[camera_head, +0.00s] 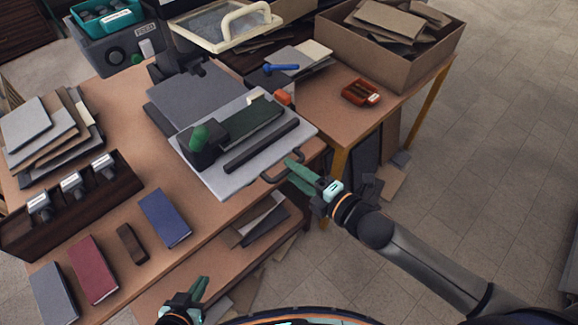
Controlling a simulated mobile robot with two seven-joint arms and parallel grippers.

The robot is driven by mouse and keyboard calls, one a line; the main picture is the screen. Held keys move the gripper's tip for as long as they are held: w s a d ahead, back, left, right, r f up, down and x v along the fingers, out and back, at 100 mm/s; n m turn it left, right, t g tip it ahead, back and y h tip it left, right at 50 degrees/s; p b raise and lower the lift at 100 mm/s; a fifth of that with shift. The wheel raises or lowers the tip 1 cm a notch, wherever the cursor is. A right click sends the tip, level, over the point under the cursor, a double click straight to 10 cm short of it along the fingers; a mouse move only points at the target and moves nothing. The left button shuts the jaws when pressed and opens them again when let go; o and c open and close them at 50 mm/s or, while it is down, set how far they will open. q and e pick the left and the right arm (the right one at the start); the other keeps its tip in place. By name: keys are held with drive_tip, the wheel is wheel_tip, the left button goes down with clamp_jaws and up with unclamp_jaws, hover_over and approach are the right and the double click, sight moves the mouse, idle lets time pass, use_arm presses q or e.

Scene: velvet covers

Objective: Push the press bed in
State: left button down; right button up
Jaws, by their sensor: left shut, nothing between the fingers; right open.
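The press bed (222,183) is a light grey plate with a dark loop handle (270,178) on its front edge. It sticks out from the dark grey press body (193,97) toward the table's front right edge. A dark green piece (253,120), a dark bar (262,146) and a block with a green knob (200,140) sit on it. My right gripper (295,168) is open with its green fingertips at the right end of the handle; I cannot tell whether they touch. My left gripper (197,289) is shut and empty, low at the bottom, away from the bed.
Blue (165,217), red (93,268) and grey (54,293) covers lie on the table's near side beside a brown block (131,243). A dark wooden rack (125,205) holds stamps at left. A cardboard box (335,45) and a red tray (361,92) are at back right.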

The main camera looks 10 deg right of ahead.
drive_tip(key=shift+x, duration=1.2)
drive_tip(key=shift+c, duration=0.3)
drive_tip(key=shift+f, duration=0.1)
clamp_jaws()
drive_tip(key=shift+s, duration=0.1)
